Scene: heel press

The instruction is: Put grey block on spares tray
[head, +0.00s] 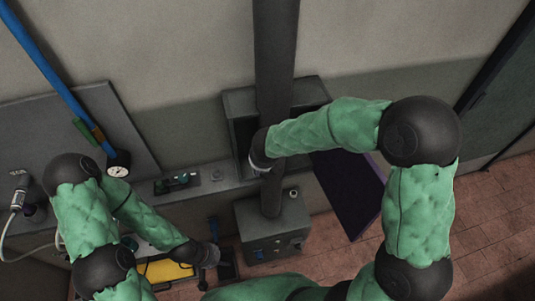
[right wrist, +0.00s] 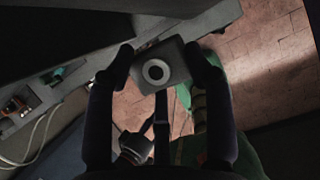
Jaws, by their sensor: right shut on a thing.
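In the right wrist view, my right gripper (right wrist: 163,64) is shut on the grey block (right wrist: 173,53), a squarish piece with a pale ring around a dark round centre. One finger lies on each side of it, and it is held up clear of the brick floor. In the head view my right wrist ends by the dark post, and the block cannot be made out there. My left gripper (head: 207,256) is low at the left of centre; its fingers are too dark to read. A small dark tray (head: 160,187) with green parts lies on the ledge; I cannot tell whether it is the spares tray.
A dark vertical post (head: 275,50) stands before a grey housing (head: 238,103). A grey control box (head: 255,255) is below. A dark purple panel (head: 350,190) slants at the right. A gauge (head: 118,170) and blue pipe (head: 45,62) are at the left. Brick floor (head: 480,205) is open at the right.

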